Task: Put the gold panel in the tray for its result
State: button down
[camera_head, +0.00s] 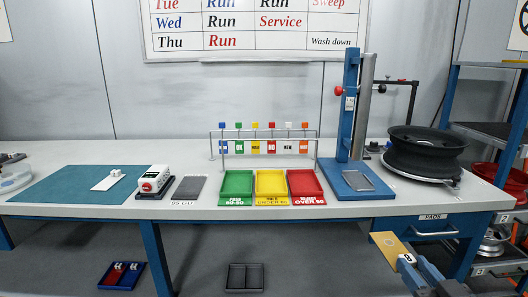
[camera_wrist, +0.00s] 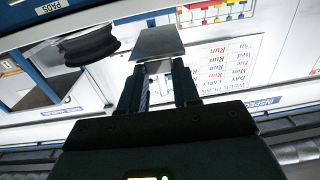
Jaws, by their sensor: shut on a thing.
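My gripper (camera_head: 407,261) is at the lower right of the head view, in front of the bench edge, shut on the gold panel (camera_head: 388,246). The panel sticks out flat beyond the fingertips, with a round mark on its face. In the wrist view the held panel looks grey (camera_wrist: 158,42) beyond my fingers (camera_wrist: 159,70). Three trays stand mid-bench, left of my gripper: green (camera_head: 237,184), labelled 80-90; yellow (camera_head: 271,184), labelled under 80; red (camera_head: 306,184), labelled over 90. All three look empty. A white and red gauge (camera_head: 154,181) stands left of them; its reading is illegible.
A blue column stand (camera_head: 350,115) and a black wheel (camera_head: 425,150) stand right of the trays. A rack with coloured tags (camera_head: 265,135) rises behind the trays. A grey pad (camera_head: 188,189) and teal mat (camera_head: 80,184) lie left. Bins (camera_head: 245,277) sit below the bench.

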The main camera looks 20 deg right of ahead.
jog(key=w+a+f+n+y, duration=0.1)
jog(key=a+f+y, duration=0.1)
jog(key=a+f, duration=0.7)
jog(key=w+a+f+n+y, duration=0.1)
jog(key=a+f+y, duration=0.1)
jog(key=a+f, duration=0.7)
notch_tip(320, 180, down, 6)
jog(key=shift+w+n+t, duration=0.3)
jog(key=shift+w+n, duration=0.05)
jog(key=shift+n, duration=0.05)
